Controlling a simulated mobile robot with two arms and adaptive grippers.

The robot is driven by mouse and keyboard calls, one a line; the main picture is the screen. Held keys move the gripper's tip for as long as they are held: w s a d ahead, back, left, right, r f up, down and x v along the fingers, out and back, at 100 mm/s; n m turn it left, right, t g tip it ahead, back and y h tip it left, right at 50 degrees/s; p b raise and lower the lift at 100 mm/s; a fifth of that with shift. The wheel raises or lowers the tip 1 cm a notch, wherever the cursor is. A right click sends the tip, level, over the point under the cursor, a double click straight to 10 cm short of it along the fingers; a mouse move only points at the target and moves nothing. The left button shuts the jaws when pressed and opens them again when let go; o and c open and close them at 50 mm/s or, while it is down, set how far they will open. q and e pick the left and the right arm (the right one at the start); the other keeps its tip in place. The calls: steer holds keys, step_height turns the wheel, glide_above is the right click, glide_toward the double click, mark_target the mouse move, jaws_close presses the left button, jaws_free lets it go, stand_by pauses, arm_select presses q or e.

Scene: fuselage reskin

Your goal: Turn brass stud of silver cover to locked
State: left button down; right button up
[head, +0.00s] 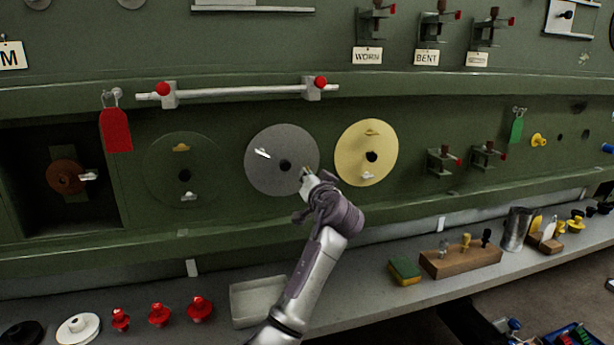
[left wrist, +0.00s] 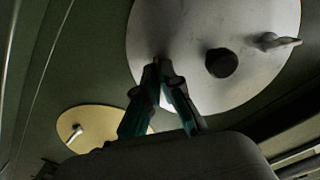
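The silver cover (head: 265,178) is a round grey disc on the green fuselage wall, with a black knob (head: 285,165) at its middle. Its pale silver stud (head: 263,153) sits left of the knob; in the left wrist view that stud (left wrist: 275,41) shows at the right. The brass stud (head: 304,172) is at the cover's right side, mostly hidden by my left gripper (head: 307,177). In the left wrist view the left gripper's fingertips (left wrist: 161,70) are drawn close together at the cover's edge area, seemingly around the stud. My right gripper is not in view.
A yellow cover (head: 353,148) sits close to the right, a green cover (head: 160,170) to the left. A white bar with red knobs (head: 240,91) runs above. The shelf below holds red knobs (head: 159,314), a tray (head: 258,300), a sponge (head: 405,270) and a wooden block (head: 462,262).

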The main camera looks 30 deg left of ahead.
arm_select(q)
steer(key=c, duration=1.3)
jaws_free()
steer(key=shift+c, duration=0.2)
steer(key=v, duration=1.2)
